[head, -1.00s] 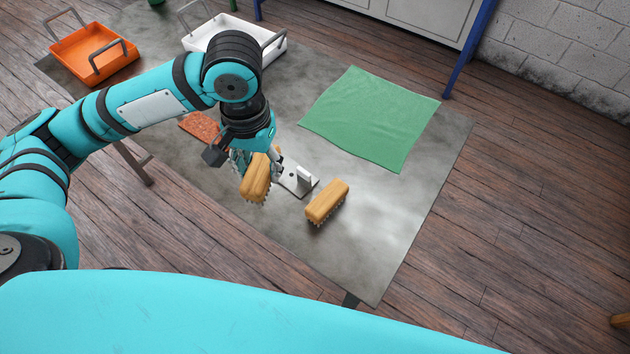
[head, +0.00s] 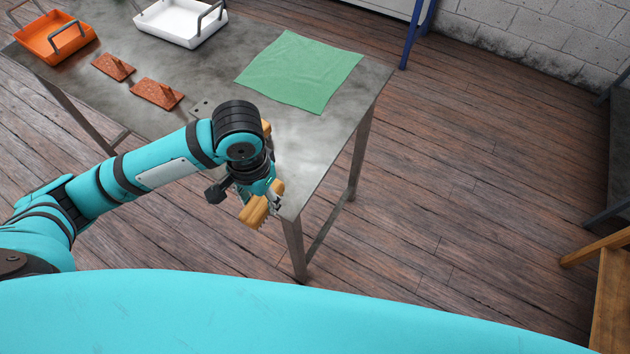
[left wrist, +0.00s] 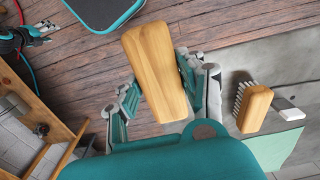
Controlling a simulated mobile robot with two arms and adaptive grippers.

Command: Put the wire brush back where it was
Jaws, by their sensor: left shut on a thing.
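The wire brush (head: 258,212), a wooden block with bristles beneath, is in my left gripper (head: 264,203). That gripper is shut on it at the table's near right corner. In the left wrist view the brush's wooden back (left wrist: 156,70) lies between the fingers of my left gripper (left wrist: 160,88), with floor behind it. A second wooden-backed brush (left wrist: 255,108) rests on the table, bristles showing; in the head view my arm hides most of it. What looks like my right gripper (left wrist: 36,37) shows small at the left wrist view's left edge; its opening is unclear.
A white bracket (left wrist: 287,108) stands by the second brush. A wooden frame (head: 612,300) stands at right.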

